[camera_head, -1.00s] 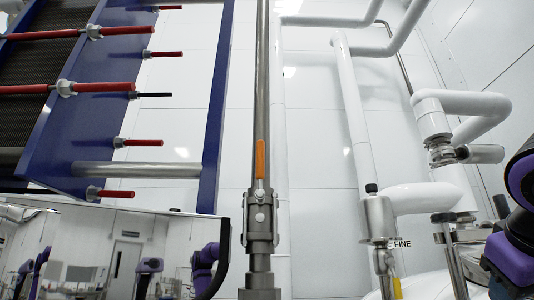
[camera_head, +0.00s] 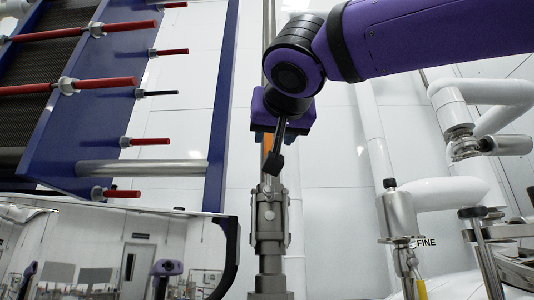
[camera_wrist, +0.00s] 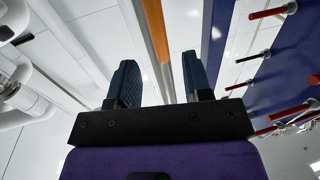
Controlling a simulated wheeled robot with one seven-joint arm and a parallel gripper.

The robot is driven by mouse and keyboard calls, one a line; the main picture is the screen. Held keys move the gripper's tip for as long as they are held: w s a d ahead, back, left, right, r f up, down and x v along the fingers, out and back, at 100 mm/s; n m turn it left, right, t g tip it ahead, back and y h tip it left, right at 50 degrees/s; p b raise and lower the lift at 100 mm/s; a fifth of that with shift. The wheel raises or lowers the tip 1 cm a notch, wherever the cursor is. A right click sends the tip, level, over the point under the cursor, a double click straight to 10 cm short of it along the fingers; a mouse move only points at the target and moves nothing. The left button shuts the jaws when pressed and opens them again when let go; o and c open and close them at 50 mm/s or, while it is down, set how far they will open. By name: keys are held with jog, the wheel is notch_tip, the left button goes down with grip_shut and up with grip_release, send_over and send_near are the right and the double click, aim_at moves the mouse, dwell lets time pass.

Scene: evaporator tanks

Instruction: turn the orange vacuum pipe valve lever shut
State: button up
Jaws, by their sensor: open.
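The orange valve lever (camera_head: 267,143) stands upright along the grey vertical pipe, just above the grey valve body (camera_head: 270,225). My purple wrist hides its upper part in the head view. In the wrist view the orange lever (camera_wrist: 155,28) runs up between the two dark fingers of my gripper (camera_wrist: 160,85). The fingers are apart, one on each side of the lever's line. I cannot tell whether either finger touches it.
A blue frame with red rods (camera_head: 130,92) stands to the left. White pipes (camera_head: 465,110) and a steel fitting (camera_head: 397,212) stand to the right. A reflective panel (camera_head: 110,250) fills the lower left. White wall panels lie behind.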

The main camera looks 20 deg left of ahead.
aim_at(269, 147)
jog(key=x, duration=0.9)
jog(key=shift+d, duration=0.1)
jog(key=shift+f, duration=0.1)
grip_shut()
